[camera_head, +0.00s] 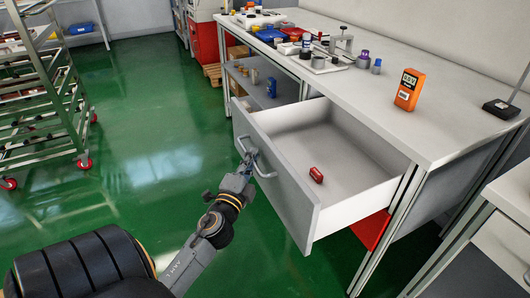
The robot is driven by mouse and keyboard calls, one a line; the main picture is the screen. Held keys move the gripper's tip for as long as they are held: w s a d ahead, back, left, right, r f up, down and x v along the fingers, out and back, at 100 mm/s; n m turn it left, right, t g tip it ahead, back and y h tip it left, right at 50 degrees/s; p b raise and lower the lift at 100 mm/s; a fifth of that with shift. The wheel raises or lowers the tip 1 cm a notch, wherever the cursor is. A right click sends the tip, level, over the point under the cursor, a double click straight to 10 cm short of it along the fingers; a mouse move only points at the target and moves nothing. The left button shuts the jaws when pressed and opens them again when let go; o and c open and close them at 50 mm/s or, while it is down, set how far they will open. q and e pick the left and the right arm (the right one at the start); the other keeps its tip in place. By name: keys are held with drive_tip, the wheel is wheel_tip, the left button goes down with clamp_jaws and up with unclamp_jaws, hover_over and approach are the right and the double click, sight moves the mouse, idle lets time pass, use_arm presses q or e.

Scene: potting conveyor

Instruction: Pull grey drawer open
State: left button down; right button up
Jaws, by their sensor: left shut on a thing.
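The grey drawer (285,187) under the workbench stands pulled out toward me, and its inside shows. A small red object (316,174) lies on the drawer floor near the front panel. The drawer's bar handle (264,172) is on the outer face of the front panel. The fingertips are small here and partly blend with the handle. My right gripper is not in view.
The workbench top (425,133) bears an orange device (408,90) and many small items farther back. A wheeled rack (38,125) stands at the left. Green floor (150,150) lies open between the rack and the bench. Another bench (512,195) edges in at the right.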

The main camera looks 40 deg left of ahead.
use_arm(q)
drive_tip(key=s, duration=0.1)
drive_tip(key=s+a, duration=0.1)
drive_tip(key=s, duration=0.1)
drive_tip(key=shift+s+a+f, duration=0.1)
drive_tip(key=shift+s+a, duration=0.05)
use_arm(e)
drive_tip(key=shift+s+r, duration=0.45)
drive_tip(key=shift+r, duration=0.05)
use_arm(q)
drive_tip(key=c, duration=1.4)
unclamp_jaws()
drive_tip(key=r+v, duration=0.1)
drive_tip(key=v, duration=0.6)
drive_tip(key=shift+s+f, duration=0.3)
drive_tip(key=shift+f, duration=0.2)
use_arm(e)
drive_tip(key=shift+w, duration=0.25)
